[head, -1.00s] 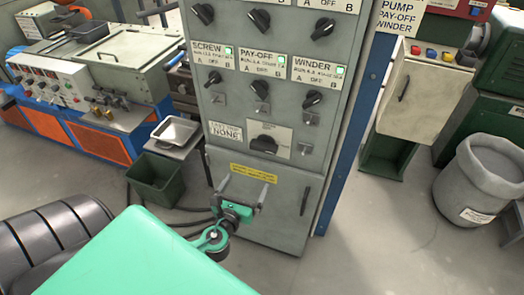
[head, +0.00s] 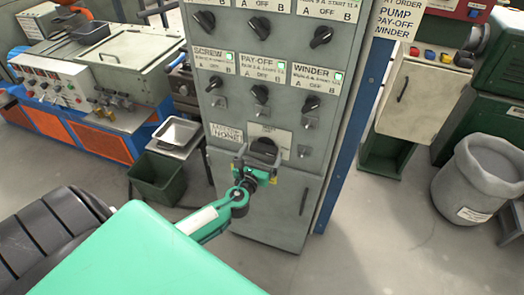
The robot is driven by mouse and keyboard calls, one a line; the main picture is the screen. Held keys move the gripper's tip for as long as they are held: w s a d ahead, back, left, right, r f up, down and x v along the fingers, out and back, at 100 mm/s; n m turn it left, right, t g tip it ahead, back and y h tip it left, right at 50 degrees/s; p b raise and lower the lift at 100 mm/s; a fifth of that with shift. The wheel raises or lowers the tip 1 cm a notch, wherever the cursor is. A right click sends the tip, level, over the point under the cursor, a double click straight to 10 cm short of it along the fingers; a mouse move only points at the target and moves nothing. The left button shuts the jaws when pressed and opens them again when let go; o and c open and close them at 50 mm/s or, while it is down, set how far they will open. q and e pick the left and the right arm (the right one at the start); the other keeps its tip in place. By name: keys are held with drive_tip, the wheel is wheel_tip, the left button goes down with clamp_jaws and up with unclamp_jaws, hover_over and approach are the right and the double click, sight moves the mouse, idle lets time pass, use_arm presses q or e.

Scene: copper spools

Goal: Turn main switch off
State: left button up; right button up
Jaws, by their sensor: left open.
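The main switch (head: 264,146) looks like the large black rotary knob on a pale plate, low on the grey control cabinet. Its small lettering is too blurred to read. My left gripper (head: 259,157) is in front of the cabinet at the knob's height, just below it in the picture. It is open, with one finger to each side of the knob's lower part. I cannot tell whether the fingers touch the knob. My right gripper is not in view.
Smaller black knobs sit above, labelled SCREW, PAY-OFF (head: 260,94) and WINDER (head: 311,102). A cabinet door handle (head: 304,201) is lower right. A green bin (head: 155,178) stands left, a grey bin (head: 477,178) right. The floor right of the cabinet is mostly clear.

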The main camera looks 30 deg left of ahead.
use_arm(q)
drive_tip(key=shift+w+a, duration=0.1)
drive_tip(key=shift+w, duration=0.35)
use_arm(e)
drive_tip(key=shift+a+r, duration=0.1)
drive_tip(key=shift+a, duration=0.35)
use_arm(q)
drive_tip(key=c, duration=0.9)
drive_tip(key=shift+o, duration=0.2)
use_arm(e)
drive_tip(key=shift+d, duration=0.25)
